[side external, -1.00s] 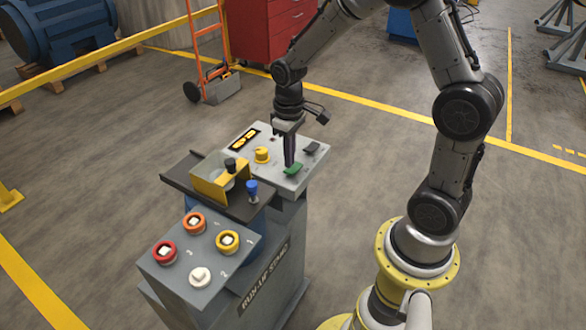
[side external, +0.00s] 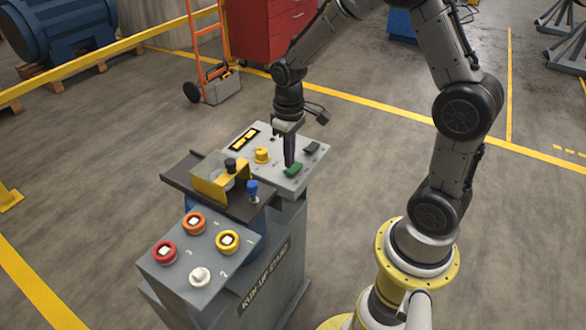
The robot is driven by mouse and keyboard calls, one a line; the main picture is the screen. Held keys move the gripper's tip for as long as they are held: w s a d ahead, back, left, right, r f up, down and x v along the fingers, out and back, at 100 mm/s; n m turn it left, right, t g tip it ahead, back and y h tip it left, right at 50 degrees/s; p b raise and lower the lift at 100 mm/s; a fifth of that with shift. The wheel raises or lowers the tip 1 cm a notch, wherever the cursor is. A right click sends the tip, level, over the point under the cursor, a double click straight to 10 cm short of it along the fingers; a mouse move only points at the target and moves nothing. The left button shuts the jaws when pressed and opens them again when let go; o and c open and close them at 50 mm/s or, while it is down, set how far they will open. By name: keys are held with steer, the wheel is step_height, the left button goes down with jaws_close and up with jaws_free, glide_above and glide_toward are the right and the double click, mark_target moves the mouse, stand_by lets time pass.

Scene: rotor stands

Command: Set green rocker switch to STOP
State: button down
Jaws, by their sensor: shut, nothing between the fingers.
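The green rocker switch (side external: 293,170) sits on the light grey top panel (side external: 270,176) of the run-up stand, near its right front edge. My gripper (side external: 289,164) is shut and points down with its fingertips at the green switch, at or just above its left end. I cannot tell whether they touch. A dark rocker switch (side external: 311,148) is just behind the green one. The STOP marking and the switch's exact tilt are too small to read.
A yellow knob (side external: 262,155) is left of my gripper. A yellow bracket (side external: 208,186) and a blue-capped part (side external: 252,188) stand in front. Several round buttons, one red (side external: 165,252), are on the lower front panel. Open floor lies around the stand.

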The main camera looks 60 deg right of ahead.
mark_target(290, 171)
steer(key=shift+f, duration=1.05)
stand_by(0.4)
steer(key=shift+r, duration=3.55)
